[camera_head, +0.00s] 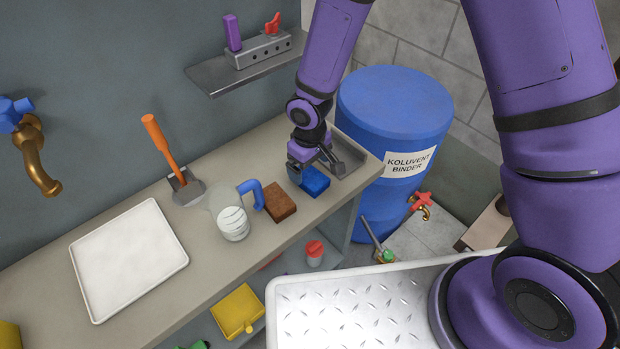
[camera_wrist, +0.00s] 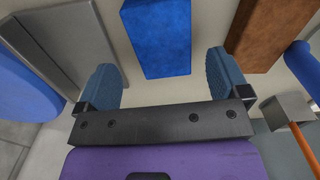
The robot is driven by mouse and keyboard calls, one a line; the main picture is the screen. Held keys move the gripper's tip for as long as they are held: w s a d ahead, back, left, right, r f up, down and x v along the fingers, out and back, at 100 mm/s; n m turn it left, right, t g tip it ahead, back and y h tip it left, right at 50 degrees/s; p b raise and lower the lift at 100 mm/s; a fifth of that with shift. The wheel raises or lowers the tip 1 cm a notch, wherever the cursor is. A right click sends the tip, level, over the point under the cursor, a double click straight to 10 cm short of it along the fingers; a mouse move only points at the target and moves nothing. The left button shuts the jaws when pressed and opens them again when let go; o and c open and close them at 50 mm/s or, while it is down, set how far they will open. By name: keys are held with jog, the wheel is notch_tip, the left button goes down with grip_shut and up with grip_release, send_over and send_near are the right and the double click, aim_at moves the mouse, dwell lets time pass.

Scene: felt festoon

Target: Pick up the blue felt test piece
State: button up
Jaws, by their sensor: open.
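The blue felt test piece (camera_head: 315,181) is a small block lying on the bench, near its right end. In the wrist view the blue felt piece (camera_wrist: 158,38) lies ahead of the fingers, roughly centred between them and a little to the left. My gripper (camera_head: 318,170) is over the bench right at the blue piece and partly covers it in the head view. In the wrist view my gripper (camera_wrist: 162,78) has its two blue-padded fingers wide apart, with nothing between the tips. Whether a finger touches the piece cannot be told.
A brown block (camera_head: 279,202) lies left of the blue piece, beside a clear jug (camera_head: 231,219) with a blue handle. A grey metal tray (camera_wrist: 62,42) lies on the other side. A white tray (camera_head: 128,258) sits further left. A blue drum (camera_head: 395,115) stands past the bench end.

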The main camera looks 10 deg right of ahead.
aim_at(310, 175)
jog(key=shift+s+f, duration=0.15)
jog(key=shift+f, duration=0.9)
jog(key=shift+s+f, duration=0.1)
jog(key=shift+f, duration=0.9)
jog(key=c, duration=1)
jog(key=shift+r, duration=0.1)
